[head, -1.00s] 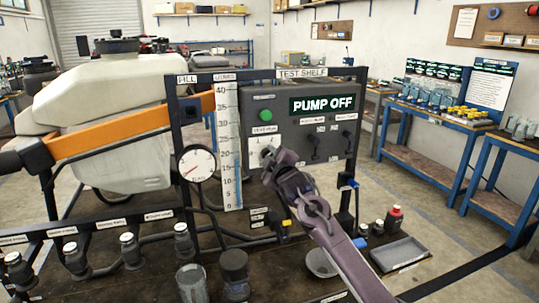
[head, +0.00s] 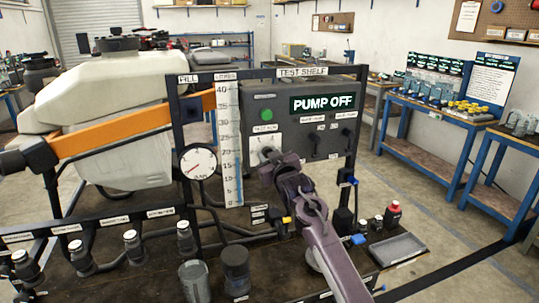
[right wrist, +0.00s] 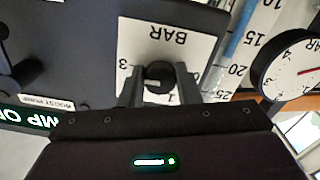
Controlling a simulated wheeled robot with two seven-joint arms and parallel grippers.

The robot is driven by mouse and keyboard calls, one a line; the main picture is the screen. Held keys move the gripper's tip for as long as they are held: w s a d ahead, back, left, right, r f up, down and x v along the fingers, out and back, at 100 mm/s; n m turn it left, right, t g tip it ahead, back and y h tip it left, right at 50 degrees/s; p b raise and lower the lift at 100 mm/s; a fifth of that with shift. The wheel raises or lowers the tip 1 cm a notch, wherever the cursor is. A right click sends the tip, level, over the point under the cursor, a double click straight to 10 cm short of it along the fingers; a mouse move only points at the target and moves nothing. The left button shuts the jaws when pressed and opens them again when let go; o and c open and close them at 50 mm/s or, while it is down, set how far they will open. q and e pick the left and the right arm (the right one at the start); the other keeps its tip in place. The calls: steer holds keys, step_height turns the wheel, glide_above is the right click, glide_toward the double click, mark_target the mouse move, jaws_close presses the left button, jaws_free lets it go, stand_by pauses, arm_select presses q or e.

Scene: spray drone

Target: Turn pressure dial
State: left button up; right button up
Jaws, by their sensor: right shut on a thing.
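The grey control panel (head: 335,137) stands upright on the test shelf and reads PUMP OFF. The pressure dial is a black round knob (right wrist: 160,76) on a white BAR plate (right wrist: 166,41), seen in the right wrist view. My right gripper (head: 266,153) is at the panel's lower left in the head view and covers most of the knob there. In the right wrist view, its two fingers (right wrist: 159,80) stand on either side of the knob, shut on it. My left gripper is not in view.
A round gauge (head: 198,162) and a tall blue-marked scale (head: 229,150) stand left of the panel. Black switches (head: 315,142) sit right of the dial. Cups (head: 235,268), small bottles (head: 393,212) and a grey tray (head: 398,249) are on the bench below.

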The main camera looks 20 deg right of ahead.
steer(key=shift+f, duration=0.2)
stand_by(0.4)
steer(key=o, duration=1)
steer(key=shift+r, duration=0.1)
steer(key=shift+s, duration=0.1)
steer(key=shift+s+d+b, duration=0.15)
steer(key=shift+s+b, duration=0.7)
steer(key=shift+s, duration=3)
